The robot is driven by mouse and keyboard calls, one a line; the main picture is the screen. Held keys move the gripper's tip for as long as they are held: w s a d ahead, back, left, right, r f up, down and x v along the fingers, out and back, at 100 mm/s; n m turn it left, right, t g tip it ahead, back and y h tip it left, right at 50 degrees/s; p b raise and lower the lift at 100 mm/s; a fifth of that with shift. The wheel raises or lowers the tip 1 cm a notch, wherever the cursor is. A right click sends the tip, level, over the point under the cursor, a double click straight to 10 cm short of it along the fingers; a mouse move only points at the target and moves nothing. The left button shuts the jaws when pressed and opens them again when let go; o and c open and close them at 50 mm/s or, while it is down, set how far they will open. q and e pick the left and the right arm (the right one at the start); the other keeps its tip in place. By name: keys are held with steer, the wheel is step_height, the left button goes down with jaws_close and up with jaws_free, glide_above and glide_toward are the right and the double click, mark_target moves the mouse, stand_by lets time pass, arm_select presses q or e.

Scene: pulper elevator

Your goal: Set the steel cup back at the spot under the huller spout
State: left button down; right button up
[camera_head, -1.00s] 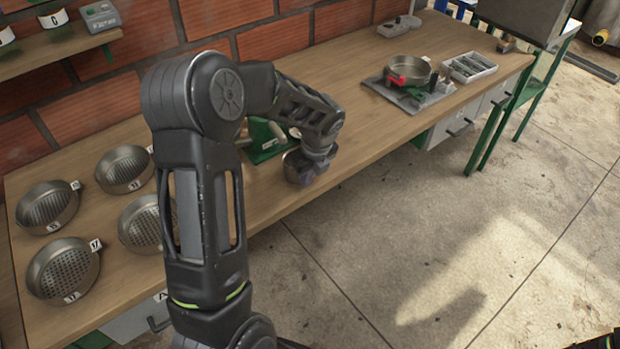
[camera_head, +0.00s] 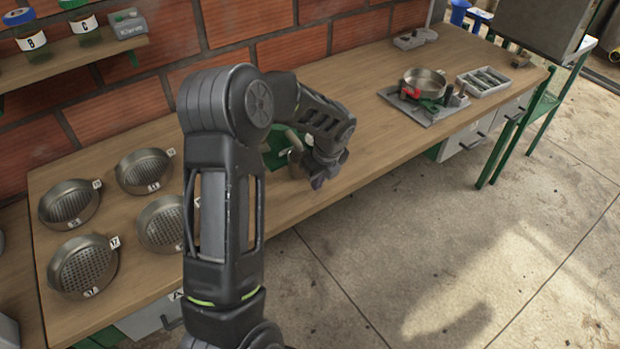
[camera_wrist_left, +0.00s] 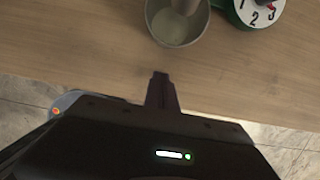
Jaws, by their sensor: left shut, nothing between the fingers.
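The steel cup (camera_wrist_left: 176,28) stands upright on the bench at the top of the left wrist view, open and looking empty. The pale spout (camera_wrist_left: 186,5) overlaps its mouth from above. The green huller (camera_head: 272,152) is mostly behind my arm in the head view; its numbered dial (camera_wrist_left: 258,12) shows beside the cup in the wrist view. My left gripper (camera_wrist_left: 160,80) is shut and empty, apart from the cup on the bench-edge side. In the head view the left gripper (camera_head: 318,184) is over the bench's front edge and hides most of the cup. My right gripper is not in view.
Several round sieve pans (camera_head: 84,268) lie on the left of the wooden bench (camera_head: 350,150). A grey board (camera_head: 424,108) with a pan and a white tray (camera_head: 484,82) are farther right. The bench between huller and board is clear.

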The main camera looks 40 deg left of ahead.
arm_select(q)
steer(key=v, duration=1)
steer(key=shift+d+b, duration=0.3)
steer(key=shift+b, duration=0.15)
steer(key=shift+s, duration=0.15)
